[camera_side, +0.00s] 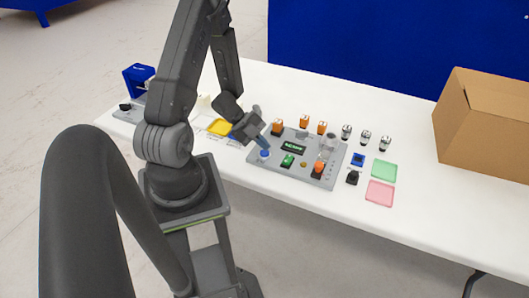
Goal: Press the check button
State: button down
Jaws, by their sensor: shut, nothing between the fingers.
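A grey control panel (258,171) lies on the white table. It carries a dark display (293,147) with green text, a green block (287,160), a small yellow-orange knob (303,164) and a round blue button (264,154) near its left edge. No label on the panel is readable, so I cannot tell for sure which control is the check button. My gripper (264,144) has blue fingertips, is shut and empty, and points down just above the blue button. I cannot tell whether it touches the button.
Several orange-topped and black-and-white pieces stand along and behind the panel. A blue piece (358,159), a black piece (352,177), a green tray (383,170) and a pink tray (380,194) lie to its right. A cardboard box (484,130) stands far right. A yellow tray (219,127) lies left.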

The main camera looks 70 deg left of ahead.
aim_at(263, 153)
jog(key=shift+f, duration=0.4)
jog(key=shift+f, duration=0.45)
dwell(0.8)
jog(key=shift+r, duration=0.9)
jog(key=shift+r, duration=0.1)
jog(key=shift+r, duration=2.4)
